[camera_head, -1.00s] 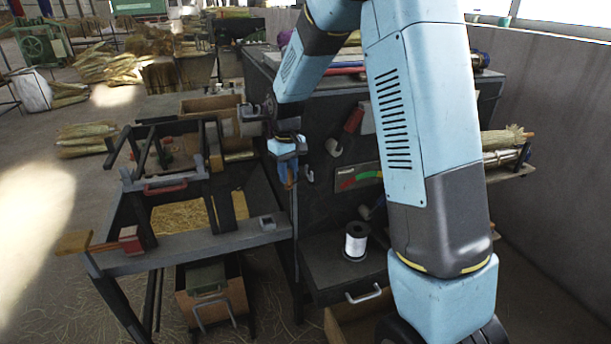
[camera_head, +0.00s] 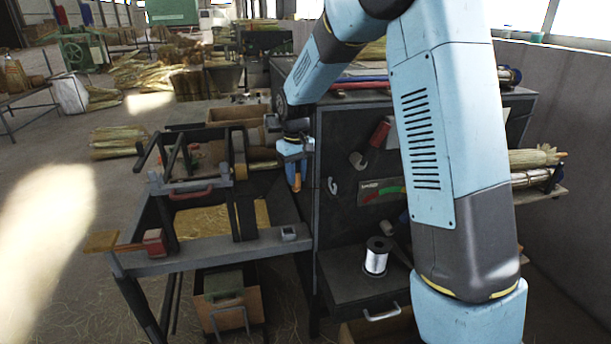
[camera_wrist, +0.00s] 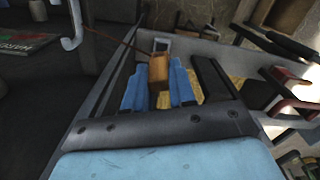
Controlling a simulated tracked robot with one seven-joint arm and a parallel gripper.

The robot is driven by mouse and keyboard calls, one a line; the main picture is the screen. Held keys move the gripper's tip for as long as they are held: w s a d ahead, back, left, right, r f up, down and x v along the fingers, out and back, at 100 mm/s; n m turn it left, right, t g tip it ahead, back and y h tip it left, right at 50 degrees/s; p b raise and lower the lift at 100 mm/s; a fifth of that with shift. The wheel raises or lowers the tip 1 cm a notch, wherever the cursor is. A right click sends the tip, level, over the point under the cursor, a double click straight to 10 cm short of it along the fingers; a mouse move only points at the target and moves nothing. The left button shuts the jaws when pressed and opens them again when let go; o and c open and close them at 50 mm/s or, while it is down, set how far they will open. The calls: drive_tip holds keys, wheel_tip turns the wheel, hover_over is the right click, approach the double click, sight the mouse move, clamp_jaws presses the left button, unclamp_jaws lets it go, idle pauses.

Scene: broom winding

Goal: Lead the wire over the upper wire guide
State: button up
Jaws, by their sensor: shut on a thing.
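My gripper (camera_head: 296,182) is left of the dark cabinet's front, above the bench. In the wrist view its blue fingers (camera_wrist: 159,98) are shut on a small wooden handle (camera_wrist: 159,70). A thin brownish wire (camera_wrist: 115,39) runs from the handle's top towards a pale hook-shaped guide (camera_wrist: 76,28). Whether it rests on that hook I cannot tell. The wire spool (camera_head: 376,257) stands upright on the shelf below. The wire is too thin to follow in the head view.
The winding bench (camera_head: 210,260) with its dark frame and red handle (camera_head: 190,193) lies left of and below my gripper. The cabinet (camera_head: 335,130) bounds the right side. A red lever (camera_head: 379,134) sticks out above the hooks. Open floor lies at far left.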

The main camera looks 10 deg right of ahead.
drive_tip(key=w+a+r, duration=0.2)
drive_tip(key=r, duration=1)
drive_tip(key=w+a+r, duration=0.2)
drive_tip(key=a+r, duration=0.1)
drive_tip(key=r, duration=0.9)
drive_tip(key=shift+w+a, duration=1.65)
drive_tip(key=shift+w, duration=5)
wheel_tip(320, 180, down, 6)
drive_tip(key=shift+f, duration=0.1)
